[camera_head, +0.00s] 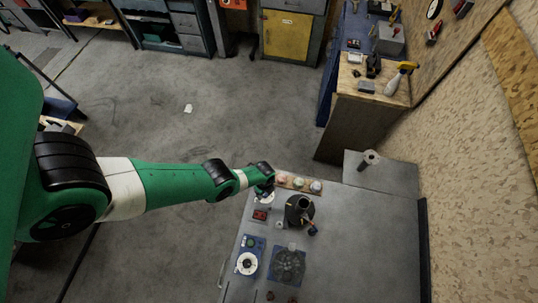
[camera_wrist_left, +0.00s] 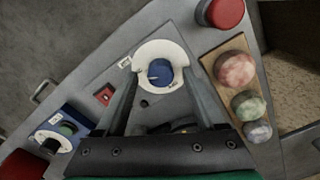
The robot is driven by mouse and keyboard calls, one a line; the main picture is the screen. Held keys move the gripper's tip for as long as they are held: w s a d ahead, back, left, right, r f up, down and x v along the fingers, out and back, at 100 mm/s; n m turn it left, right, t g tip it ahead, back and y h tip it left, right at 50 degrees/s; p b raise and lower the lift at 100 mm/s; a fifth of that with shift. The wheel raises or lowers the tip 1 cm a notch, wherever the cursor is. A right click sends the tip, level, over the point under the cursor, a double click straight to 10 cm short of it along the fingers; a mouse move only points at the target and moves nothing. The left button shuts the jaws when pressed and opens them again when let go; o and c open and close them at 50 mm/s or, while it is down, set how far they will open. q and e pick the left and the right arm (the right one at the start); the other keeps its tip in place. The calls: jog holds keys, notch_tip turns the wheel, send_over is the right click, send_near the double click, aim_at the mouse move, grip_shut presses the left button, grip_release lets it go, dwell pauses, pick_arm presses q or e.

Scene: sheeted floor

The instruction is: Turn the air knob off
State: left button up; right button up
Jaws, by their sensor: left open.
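The air knob (camera_wrist_left: 160,73) is a round blue knob inside a white C-shaped collar (camera_wrist_left: 180,52) on the grey panel, as I take it from the left wrist view. My left gripper (camera_wrist_left: 160,76) is open, with one finger on each side of the knob as seen from the wrist. I cannot tell whether the fingers touch it. In the head view my left gripper (camera_head: 266,190) is over the upper left of the grey bench and hides most of the knob. My right gripper is not in view.
A wooden block (camera_wrist_left: 214,70) with several coloured domes stands right of the knob, and a red button (camera_wrist_left: 225,12) is above it. A red switch (camera_wrist_left: 104,95) and a blue box with a green knob (camera_wrist_left: 66,129) are to the left. A black round device (camera_head: 299,211) stands nearby.

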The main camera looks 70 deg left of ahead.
pick_arm(q)
jog(key=shift+f, duration=0.55)
jog(key=shift+c, duration=0.4)
grip_shut()
